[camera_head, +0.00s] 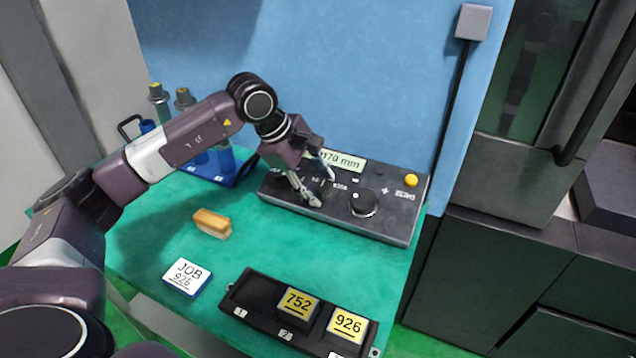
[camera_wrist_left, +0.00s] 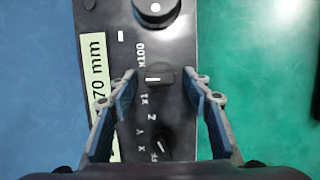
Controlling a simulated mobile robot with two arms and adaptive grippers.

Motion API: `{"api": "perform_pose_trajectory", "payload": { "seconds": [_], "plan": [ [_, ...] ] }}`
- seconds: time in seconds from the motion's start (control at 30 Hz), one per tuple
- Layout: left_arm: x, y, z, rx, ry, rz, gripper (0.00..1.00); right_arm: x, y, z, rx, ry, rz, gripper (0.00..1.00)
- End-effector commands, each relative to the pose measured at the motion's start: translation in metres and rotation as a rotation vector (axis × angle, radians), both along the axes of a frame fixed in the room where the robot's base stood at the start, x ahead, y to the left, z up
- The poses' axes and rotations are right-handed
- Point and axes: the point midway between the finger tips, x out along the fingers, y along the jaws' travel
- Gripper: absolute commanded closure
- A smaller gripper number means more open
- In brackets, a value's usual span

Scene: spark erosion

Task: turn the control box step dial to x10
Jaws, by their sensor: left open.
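The control box (camera_head: 285,212) is a dark panel at the back of the green bench, with a green "mm" display. It also fills the middle of the left wrist view (camera_wrist_left: 182,120). Its step dial (camera_wrist_left: 162,70) is a small black knob with a white mark, beside the labels x100 and x1. The mark points left, between those two labels; any label there is hidden by a fingertip. My left gripper (camera_head: 321,190) is open over the panel. In the wrist view its fingertips (camera_wrist_left: 163,78) stand on either side of the step dial, apparently not touching it. My right gripper is out of view.
Beside the step dial are an axis dial (camera_wrist_left: 162,148) with X, Y, Z labels and a large handwheel (camera_head: 364,202). A yellow button (camera_head: 411,180) is at the box's right.

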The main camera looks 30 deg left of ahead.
Motion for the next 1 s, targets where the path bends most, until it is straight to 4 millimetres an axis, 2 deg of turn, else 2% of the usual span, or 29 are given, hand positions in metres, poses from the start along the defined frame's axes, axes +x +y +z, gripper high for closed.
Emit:
{"api": "perform_pose_trajectory", "payload": {
  "seconds": [0.17, 0.4, 0.6, 0.8, 1.0],
  "plan": [
    [-0.006, 0.006, 0.017, 0.001, -0.003, 0.001, 0.55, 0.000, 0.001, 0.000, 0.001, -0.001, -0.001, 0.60],
    [-0.025, 0.020, 0.063, 0.002, -0.006, 0.002, 0.55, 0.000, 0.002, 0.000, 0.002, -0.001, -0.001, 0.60],
    [-0.038, 0.029, 0.093, 0.000, -0.004, 0.002, 0.55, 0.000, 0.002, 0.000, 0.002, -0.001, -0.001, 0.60],
    [-0.044, 0.033, 0.106, 0.000, -0.002, 0.001, 0.55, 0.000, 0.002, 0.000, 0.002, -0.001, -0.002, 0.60],
    [-0.045, 0.033, 0.106, 0.000, -0.001, 0.000, 0.55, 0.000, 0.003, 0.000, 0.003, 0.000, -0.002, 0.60]
  ]
}}
